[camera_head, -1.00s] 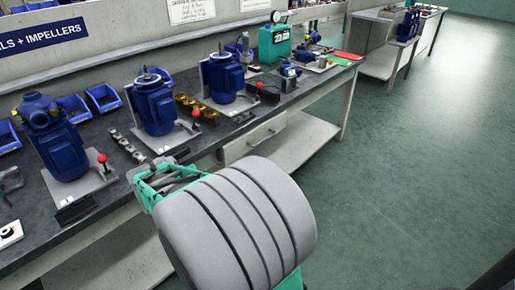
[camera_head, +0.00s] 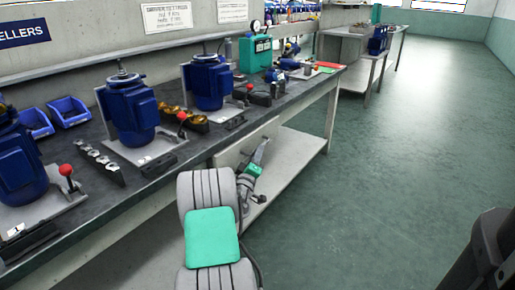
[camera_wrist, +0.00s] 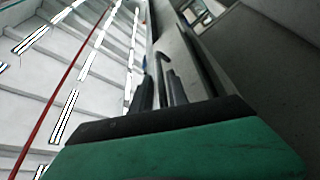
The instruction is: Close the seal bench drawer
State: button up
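The seal bench drawer (camera_head: 232,154) is a pale front under the worktop, right of the middle of the near bench in the head view. My arm covers part of it, and its handle is hidden. I cannot tell how far the drawer stands out. My gripper (camera_head: 263,148) is at the right part of the drawer front, just below the bench edge. I cannot tell whether it touches. In the wrist view, the dark fingers (camera_wrist: 160,88) point along a pale edge, close together.
The dark worktop (camera_head: 160,182) carries blue pumps (camera_head: 131,112), red-knobbed levers and small parts. A teal case (camera_head: 255,53) stands farther back. A pale lower shelf (camera_head: 290,165) lies below the drawer. The green floor (camera_head: 370,170) to the right is clear.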

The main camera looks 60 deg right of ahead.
jog(key=x, duration=0.3)
jog(key=shift+w+d, duration=0.1)
jog(key=shift+d, duration=0.25)
grip_shut()
dwell(1.1)
